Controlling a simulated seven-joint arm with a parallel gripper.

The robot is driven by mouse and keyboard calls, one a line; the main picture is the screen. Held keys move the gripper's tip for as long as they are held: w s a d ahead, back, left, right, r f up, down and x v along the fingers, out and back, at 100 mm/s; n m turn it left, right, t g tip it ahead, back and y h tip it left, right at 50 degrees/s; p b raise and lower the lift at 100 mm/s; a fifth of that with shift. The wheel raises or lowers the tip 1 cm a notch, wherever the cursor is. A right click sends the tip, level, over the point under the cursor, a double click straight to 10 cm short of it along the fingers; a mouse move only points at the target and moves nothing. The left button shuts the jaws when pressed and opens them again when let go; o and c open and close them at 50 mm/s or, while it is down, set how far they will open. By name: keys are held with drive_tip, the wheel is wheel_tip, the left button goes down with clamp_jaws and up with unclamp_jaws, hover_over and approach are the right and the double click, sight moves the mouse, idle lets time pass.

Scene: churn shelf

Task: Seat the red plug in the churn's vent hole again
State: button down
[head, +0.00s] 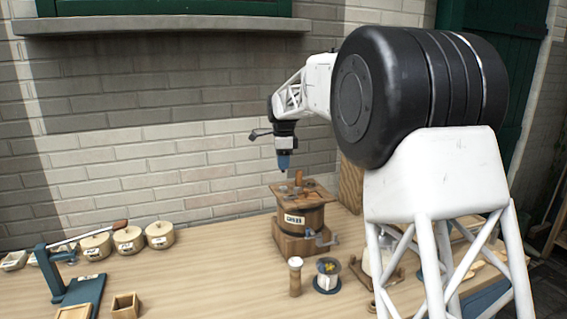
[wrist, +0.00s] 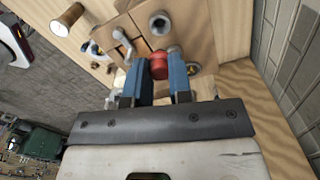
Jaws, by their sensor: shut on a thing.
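The wooden churn (head: 303,218) stands on the table, with a label on its front, a square plank lid on top and a crank on its right side. My gripper (head: 284,168) is above the lid, pointing down. In the wrist view its blue fingers (wrist: 162,85) are shut on the red plug (wrist: 159,66), which shows between the tips. The lid (wrist: 130,28) lies beneath them, with a grey round fitting (wrist: 160,23) beyond the plug. I cannot tell which opening is the vent hole, or whether the plug touches the lid.
Several lidded pots (head: 128,240) and a blue press (head: 78,285) are at left. The table (head: 215,275) between is clear.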

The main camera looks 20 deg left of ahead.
drive_tip(key=shift+f, duration=0.2)
drive_tip(key=shift+f, duration=2)
drive_tip(key=shift+f, duration=1.3)
idle(1.5)
idle(0.7)
drive_tip(key=c, duration=1)
unclamp_jaws()
drive_tip(key=c, duration=0.3)
drive_tip(key=shift+r, duration=0.15)
drive_tip(key=shift+c, duration=0.2)
drive_tip(key=shift+r, duration=3.5)
